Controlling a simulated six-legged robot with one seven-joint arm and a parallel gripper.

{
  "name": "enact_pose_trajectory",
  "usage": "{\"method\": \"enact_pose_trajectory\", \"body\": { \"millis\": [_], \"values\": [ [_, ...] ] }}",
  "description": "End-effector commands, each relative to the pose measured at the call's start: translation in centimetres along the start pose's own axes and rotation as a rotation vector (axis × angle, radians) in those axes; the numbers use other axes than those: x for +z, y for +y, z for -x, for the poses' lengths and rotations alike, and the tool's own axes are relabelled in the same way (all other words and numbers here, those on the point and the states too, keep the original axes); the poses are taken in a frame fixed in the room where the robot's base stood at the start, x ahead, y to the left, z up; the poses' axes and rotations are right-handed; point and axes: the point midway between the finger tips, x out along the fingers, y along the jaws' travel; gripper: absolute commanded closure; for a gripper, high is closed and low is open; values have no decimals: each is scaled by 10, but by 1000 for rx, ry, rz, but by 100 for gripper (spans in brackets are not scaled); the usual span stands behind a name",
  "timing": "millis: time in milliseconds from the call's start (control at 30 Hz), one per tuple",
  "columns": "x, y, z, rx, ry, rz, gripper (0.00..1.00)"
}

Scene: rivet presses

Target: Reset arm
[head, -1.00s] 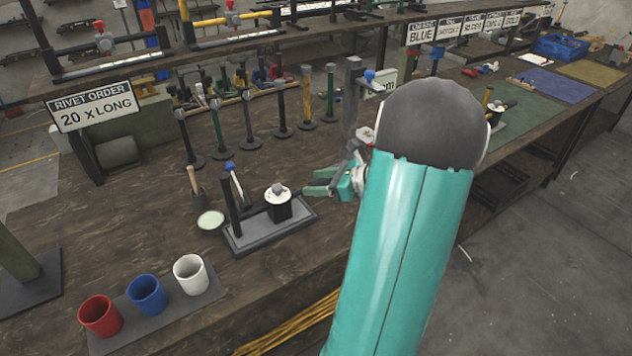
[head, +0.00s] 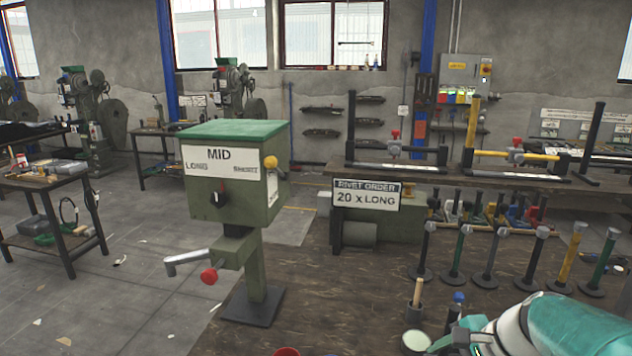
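My arm, teal and white, enters at the bottom right corner of the head view. Part of my gripper (head: 440,343) shows at the bottom edge, and the rest is cut off. One greenish finger shows beside a pale round dish (head: 416,340), but I cannot see both fingertips, so its opening is unclear. I cannot tell whether it touches anything.
A green press box marked MID (head: 222,175) stands on a post at the left, its crank and red knob sticking out. A RIVET ORDER sign (head: 367,196) reads 20 x LONG. Several upright posts with round bases line the bench (head: 330,310) at right.

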Motion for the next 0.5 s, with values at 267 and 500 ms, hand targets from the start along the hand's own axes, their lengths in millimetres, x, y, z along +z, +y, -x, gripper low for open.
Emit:
{"method": "enact_pose_trajectory", "body": {
  "millis": [267, 500],
  "values": [
    [90, 22, 10, 193, 164, 727, 45],
    [132, 39, 28, 277, 307, 1267, 45]
  ]
}}
